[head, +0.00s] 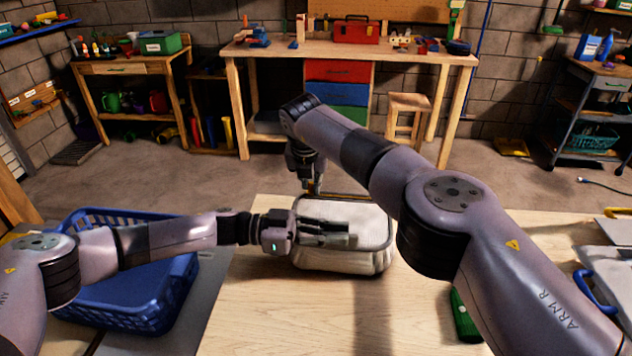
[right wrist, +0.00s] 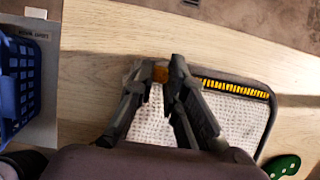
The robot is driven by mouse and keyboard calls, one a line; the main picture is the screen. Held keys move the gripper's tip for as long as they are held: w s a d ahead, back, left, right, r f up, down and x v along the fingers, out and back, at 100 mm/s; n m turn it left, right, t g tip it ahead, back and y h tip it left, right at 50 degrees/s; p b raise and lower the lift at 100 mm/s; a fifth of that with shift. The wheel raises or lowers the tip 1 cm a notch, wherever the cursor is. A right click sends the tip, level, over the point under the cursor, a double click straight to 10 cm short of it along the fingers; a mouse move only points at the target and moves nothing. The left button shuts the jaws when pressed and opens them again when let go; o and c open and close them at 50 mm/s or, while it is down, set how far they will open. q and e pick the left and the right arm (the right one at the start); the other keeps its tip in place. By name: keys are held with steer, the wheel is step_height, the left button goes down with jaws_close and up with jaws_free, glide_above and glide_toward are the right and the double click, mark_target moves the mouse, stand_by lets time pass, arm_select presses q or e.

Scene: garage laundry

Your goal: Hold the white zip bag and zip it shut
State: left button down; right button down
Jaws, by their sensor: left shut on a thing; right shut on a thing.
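The white zip bag (head: 345,262) lies on the light wooden table, a rounded box shape with a mesh top and dark edging. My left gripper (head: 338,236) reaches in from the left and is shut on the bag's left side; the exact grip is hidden. My right gripper (head: 313,190) points down at the bag's far left corner. In the right wrist view its fingertips are shut on a small orange zip pull (right wrist: 160,74). Yellow zip teeth (right wrist: 236,88) show along the bag's edge to the right of the pull. The bag's mesh (right wrist: 240,118) shows below them.
A blue laundry basket (head: 130,316) stands left of the table (head: 270,325). A green object (head: 464,316) lies on the table to the right, close to my right arm. The table front is mostly clear. A workbench (head: 400,57) stands beyond the open floor.

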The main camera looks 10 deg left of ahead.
arm_select(q)
steer(key=shift+s+d, duration=0.15)
steer(key=shift+s, duration=0.05)
arm_select(e)
steer(key=shift+a, duration=0.1)
steer(key=c, duration=1.9)
jaws_free()
steer(key=shift+c, duration=0.2)
steer(key=o, duration=0.3)
steer(key=shift+o, duration=0.2)
arm_select(q)
steer(key=shift+w, duration=0.1)
arm_select(e)
steer(key=shift+r, duration=0.15)
steer(key=v, duration=1.2)
steer(key=shift+s, duration=0.1)
arm_select(q)
steer(key=c, duration=1.6)
jaws_free()
steer(key=shift+c, duration=0.2)
steer(key=shift+a, duration=0.2)
